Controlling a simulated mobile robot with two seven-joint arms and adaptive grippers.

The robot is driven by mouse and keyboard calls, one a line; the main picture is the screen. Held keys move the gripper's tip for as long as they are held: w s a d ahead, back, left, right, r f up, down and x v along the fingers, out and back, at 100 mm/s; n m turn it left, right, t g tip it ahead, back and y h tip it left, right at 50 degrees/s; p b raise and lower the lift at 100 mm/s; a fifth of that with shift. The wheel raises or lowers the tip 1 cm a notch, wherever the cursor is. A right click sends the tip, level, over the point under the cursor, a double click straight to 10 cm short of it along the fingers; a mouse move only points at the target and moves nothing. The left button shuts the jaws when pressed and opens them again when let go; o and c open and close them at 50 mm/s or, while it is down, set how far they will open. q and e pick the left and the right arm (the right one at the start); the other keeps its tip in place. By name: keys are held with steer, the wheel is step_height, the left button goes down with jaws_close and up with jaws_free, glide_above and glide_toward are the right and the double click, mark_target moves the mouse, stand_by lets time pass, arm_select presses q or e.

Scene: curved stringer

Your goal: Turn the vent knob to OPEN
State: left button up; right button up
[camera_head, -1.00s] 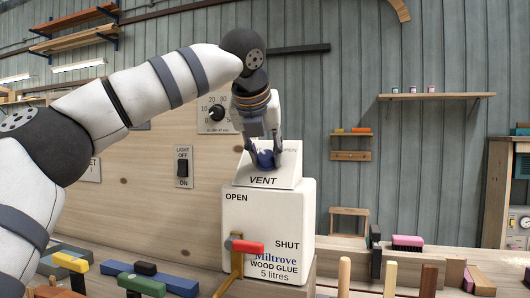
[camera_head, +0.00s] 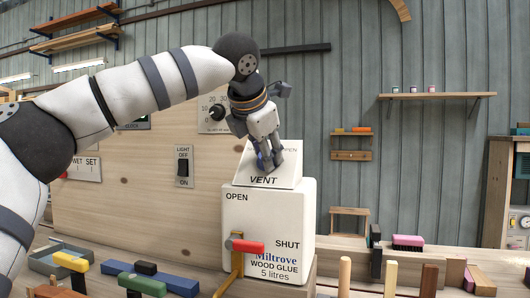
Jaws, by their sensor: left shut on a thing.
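The vent knob (camera_head: 262,161) is blue and sits on the sloped white face (camera_head: 287,176) marked VENT, on top of the glue container (camera_head: 240,214). My left gripper (camera_head: 267,162) is shut on the knob from above, its wrist rolled and its fingers covering most of the knob. A small OPEN mark (camera_head: 289,149) shows at the upper right of that face. The knob's pointer and any other mark are hidden behind the fingers. My right gripper is out of view.
Below, the container has a tap with a red handle (camera_head: 248,247) and its own OPEN and SHUT words. A light switch (camera_head: 184,167) and a dial (camera_head: 216,113) are on the wooden panel (camera_head: 130,205) at left. Blocks and tools crowd the bench front.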

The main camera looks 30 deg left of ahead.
arm_select(q)
steer(key=m, duration=0.4)
steer(key=shift+m, duration=1.9)
steer(key=shift+m+h, duration=0.3)
steer(key=o, duration=1.2)
steer(key=v, duration=1.2)
steer(key=shift+s+f, duration=0.15)
